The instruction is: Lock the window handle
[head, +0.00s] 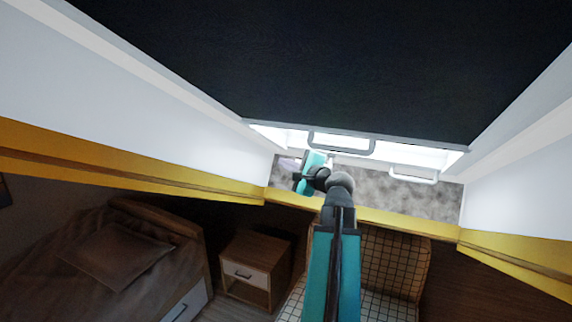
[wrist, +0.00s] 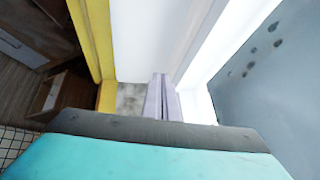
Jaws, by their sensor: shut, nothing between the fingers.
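A white bar-shaped handle (head: 342,147) is on the lower frame of the dark skylight window (head: 330,60) in the head view. A second, similar white handle (head: 413,175) sits lower and to the right. I cannot tell which of them is the window handle. My gripper (head: 288,163) is to the left of both handles and apart from them, partly hidden by its own teal body. In the wrist view the two lavender fingers (wrist: 161,97) are together, with nothing between them. No handle is visible in the wrist view.
White slanted recess walls with a yellow lower edge (head: 130,157) flank the window on both sides. A grey mottled surface (head: 425,200) lies under the handles. Below are a bed (head: 120,255), a nightstand (head: 255,265) and a checkered chair (head: 395,265).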

